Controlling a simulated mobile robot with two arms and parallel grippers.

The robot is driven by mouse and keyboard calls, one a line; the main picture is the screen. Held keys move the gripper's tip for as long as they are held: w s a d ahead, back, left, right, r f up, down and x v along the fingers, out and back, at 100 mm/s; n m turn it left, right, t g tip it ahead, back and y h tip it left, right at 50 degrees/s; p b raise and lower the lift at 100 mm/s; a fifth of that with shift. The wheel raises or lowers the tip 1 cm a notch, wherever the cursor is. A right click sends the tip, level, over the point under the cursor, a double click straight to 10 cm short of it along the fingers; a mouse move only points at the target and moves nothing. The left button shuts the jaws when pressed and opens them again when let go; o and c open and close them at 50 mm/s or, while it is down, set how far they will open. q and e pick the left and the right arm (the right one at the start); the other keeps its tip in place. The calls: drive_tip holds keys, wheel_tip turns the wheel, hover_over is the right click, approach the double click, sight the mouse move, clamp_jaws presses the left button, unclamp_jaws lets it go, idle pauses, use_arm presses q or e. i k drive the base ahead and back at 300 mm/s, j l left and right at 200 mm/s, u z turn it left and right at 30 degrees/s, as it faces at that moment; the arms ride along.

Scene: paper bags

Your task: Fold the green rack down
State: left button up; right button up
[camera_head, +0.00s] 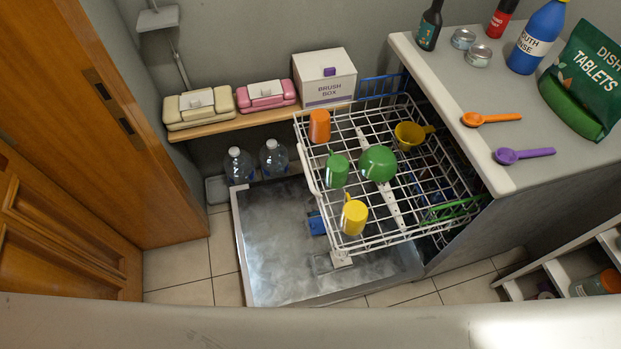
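The green rack (452,210) is a small green wire piece on the near right side of the white wire dishwasher basket (310,171). It shows as a narrow strip, partly behind the basket wires, and I cannot tell whether it stands up or lies folded. A blue rack (378,86) of the same kind stands upright on the far side of the basket. The basket is pulled out over the open dishwasher door (270,240). Neither of my grippers is in view.
The basket holds an orange cup (319,126), a green cup (337,170), a green bowl (378,163), a yellow cup (354,216) and a yellow ladle-like cup (409,136). The countertop (450,70) carries bottles and spoons. A wooden door (60,230) stands left.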

sight(458, 203)
drive_tip(key=z, duration=1.25)
drive_tip(key=u, duration=0.5)
drive_tip(key=k+j, duration=0.05)
